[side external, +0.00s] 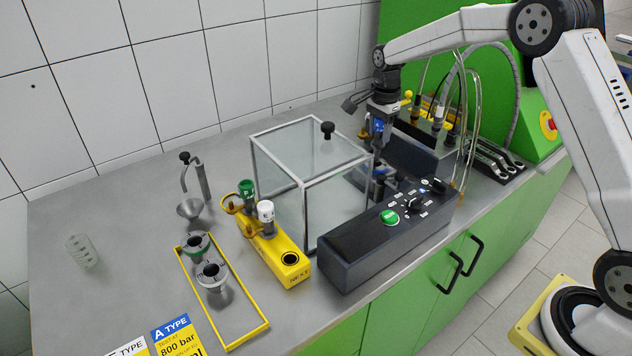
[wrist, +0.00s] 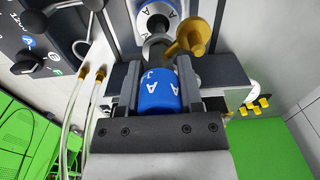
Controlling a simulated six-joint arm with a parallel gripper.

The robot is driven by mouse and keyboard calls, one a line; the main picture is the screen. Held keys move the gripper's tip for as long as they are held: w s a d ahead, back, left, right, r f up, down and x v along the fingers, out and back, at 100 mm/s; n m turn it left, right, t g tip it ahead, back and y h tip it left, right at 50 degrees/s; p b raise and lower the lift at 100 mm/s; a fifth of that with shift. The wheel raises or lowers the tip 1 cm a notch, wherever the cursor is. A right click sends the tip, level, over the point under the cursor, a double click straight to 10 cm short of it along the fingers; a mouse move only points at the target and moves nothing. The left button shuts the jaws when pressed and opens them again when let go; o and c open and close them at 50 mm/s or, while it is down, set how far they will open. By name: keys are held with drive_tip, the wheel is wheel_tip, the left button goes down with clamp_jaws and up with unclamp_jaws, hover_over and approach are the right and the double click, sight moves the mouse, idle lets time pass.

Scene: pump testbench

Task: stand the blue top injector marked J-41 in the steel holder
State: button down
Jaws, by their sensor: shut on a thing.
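My gripper (side external: 381,112) is at the right back, above the gap between the clear box and the black control box. It is shut on the blue top injector (side external: 377,125). In the wrist view the injector's blue cap (wrist: 158,92) shows between the jaws, with a white A and part of a J; the rest of the mark is hidden. Its brass side fitting (wrist: 190,35) sticks out beyond the jaws. A blue and white ring marked A (wrist: 155,10) lies beyond the injector in the wrist view. In the side view something blue (side external: 379,170) shows low beneath it; I cannot tell for certain that this is the steel holder.
The clear box (side external: 305,180) stands left of the injector, the black control box (side external: 375,240) in front. A yellow NEXT block (side external: 270,255) holds green and white top injectors and has an empty hole. Two ringed steel cups (side external: 211,278) stand in a yellow frame. Hoses (side external: 473,110) hang at right.

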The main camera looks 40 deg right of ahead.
sight(378, 143)
drive_tip(key=shift+f, duration=2.55)
idle(1.7)
drive_tip(key=shift+c, duration=0.9)
unclamp_jaws()
drive_tip(key=shift+r, duration=0.1)
drive_tip(key=shift+r, duration=3.4)
